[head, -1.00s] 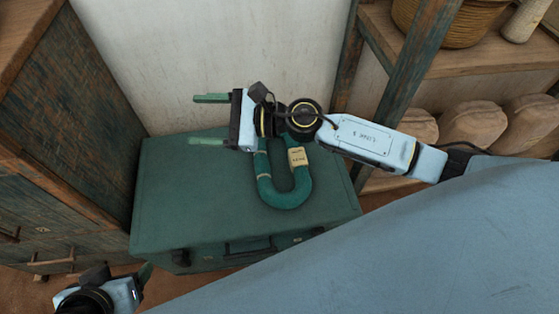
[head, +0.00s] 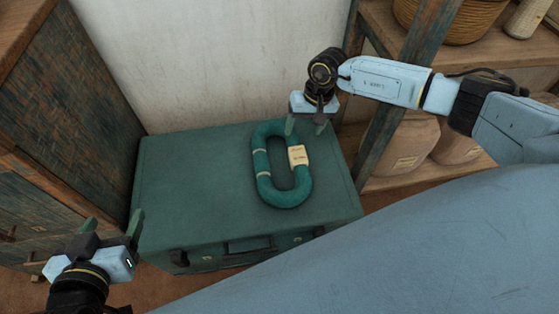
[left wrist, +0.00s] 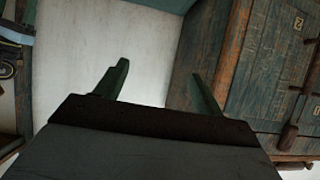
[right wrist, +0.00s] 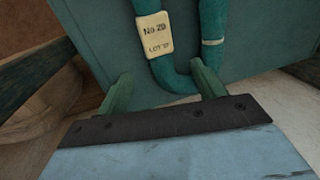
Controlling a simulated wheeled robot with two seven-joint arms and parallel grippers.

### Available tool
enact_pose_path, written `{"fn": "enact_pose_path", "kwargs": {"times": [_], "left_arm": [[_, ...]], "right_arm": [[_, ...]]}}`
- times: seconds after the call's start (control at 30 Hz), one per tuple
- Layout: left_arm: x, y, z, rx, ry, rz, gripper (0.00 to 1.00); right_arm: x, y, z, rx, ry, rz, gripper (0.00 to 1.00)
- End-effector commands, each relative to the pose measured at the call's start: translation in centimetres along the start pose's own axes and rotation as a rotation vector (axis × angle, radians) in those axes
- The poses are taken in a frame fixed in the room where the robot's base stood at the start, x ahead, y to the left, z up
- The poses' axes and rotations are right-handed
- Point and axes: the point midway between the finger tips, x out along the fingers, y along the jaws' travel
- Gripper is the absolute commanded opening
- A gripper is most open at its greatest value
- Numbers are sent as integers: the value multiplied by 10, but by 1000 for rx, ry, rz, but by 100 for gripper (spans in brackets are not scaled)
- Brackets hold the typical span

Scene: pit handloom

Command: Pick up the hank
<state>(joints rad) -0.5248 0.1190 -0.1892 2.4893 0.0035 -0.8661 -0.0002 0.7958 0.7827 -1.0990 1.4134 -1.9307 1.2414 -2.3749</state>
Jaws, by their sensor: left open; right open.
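The hank (head: 268,190) is a teal oval loop with pale ties and a cream label (head: 298,155). It lies flat on the green chest (head: 190,190), toward the right of its top. My right gripper (head: 306,128) is open and empty by the hank's far end. In the right wrist view the hank (right wrist: 213,30) and its label stand ahead of the open fingers, with its near bend around the fingertips; I cannot tell whether they touch. My left gripper (head: 111,224) is open and empty, left of the chest's front. The left wrist view does not show the hank.
A weathered wooden cabinet (head: 75,110) stands left of the chest, and a pale wall (head: 220,65) behind it. Shelves on the right hold a basket (head: 440,20) and sacks (head: 405,145). The left part of the chest top is clear.

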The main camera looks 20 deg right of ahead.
Motion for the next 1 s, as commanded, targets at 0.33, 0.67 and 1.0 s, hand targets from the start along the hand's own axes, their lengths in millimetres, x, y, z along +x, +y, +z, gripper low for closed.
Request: {"fn": "enact_pose_path", "kwargs": {"times": [0.33, 0.67, 1.0], "left_arm": [[-1, 11, -52, -2, 316, 27, 69], [-7, 15, -72, -5, 440, 38, 69], [-35, 24, -117, -18, 768, 65, 69]], "right_arm": [[37, -1, 1, 0, -1, -2, 68], [48, 0, 1, 0, 0, -3, 68], [73, 3, 2, 1, 0, -3, 68]]}}
